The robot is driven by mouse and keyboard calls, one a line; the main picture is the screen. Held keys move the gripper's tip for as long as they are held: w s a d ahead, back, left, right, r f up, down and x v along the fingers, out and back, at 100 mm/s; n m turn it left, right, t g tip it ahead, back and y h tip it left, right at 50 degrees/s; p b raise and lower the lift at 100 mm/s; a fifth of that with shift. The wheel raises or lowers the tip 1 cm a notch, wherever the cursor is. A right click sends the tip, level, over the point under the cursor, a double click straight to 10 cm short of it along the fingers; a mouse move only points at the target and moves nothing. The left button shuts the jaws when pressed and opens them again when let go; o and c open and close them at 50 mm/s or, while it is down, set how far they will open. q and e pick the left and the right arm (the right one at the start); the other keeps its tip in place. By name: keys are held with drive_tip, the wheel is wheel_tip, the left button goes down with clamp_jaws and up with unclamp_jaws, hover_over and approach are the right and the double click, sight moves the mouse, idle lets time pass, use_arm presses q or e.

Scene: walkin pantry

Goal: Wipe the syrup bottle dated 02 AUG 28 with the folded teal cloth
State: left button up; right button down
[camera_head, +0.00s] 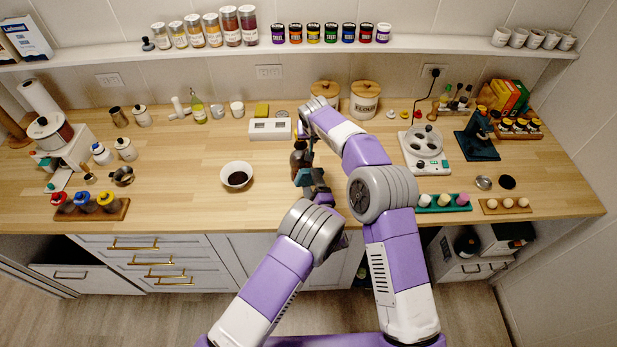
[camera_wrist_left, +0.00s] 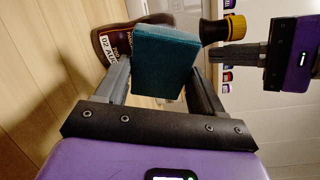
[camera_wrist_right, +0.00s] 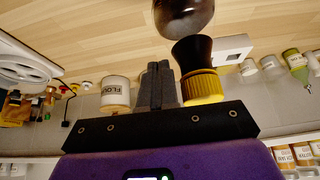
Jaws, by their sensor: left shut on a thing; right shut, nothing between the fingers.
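The folded teal cloth (camera_wrist_left: 165,62) is between the fingers of my left gripper (camera_wrist_left: 163,85), which is shut on it. The dark brown syrup bottle (camera_head: 297,160) stands upright on the counter. In the left wrist view its label (camera_wrist_left: 108,43) reads 02 AUG, the rest hidden behind the cloth. The cloth is right at the bottle; whether it touches is unclear. The bottle's black neck and yellow cap (camera_wrist_right: 203,87) show in the right wrist view. My right gripper (camera_wrist_right: 158,72) is shut and empty beside the cap. In the head view the cloth (camera_head: 302,178) is partly hidden.
A white bowl of dark liquid (camera_head: 237,175) stands left of the bottle. A white box-like device (camera_head: 270,130) and two lidded canisters, one marked flour (camera_head: 364,100), are behind. A white appliance (camera_head: 425,150) is to the right. The front counter between bowl and left-hand rack is clear.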

use_arm(q)
drive_tip(key=shift+s+d, duration=0.25)
drive_tip(key=shift+s, duration=0.35)
wheel_tip(320, 180, up, 4)
drive_tip(key=p, duration=0.4)
drive_tip(key=shift+r, duration=0.15)
use_arm(e)
wheel_tip(320, 180, up, 6)
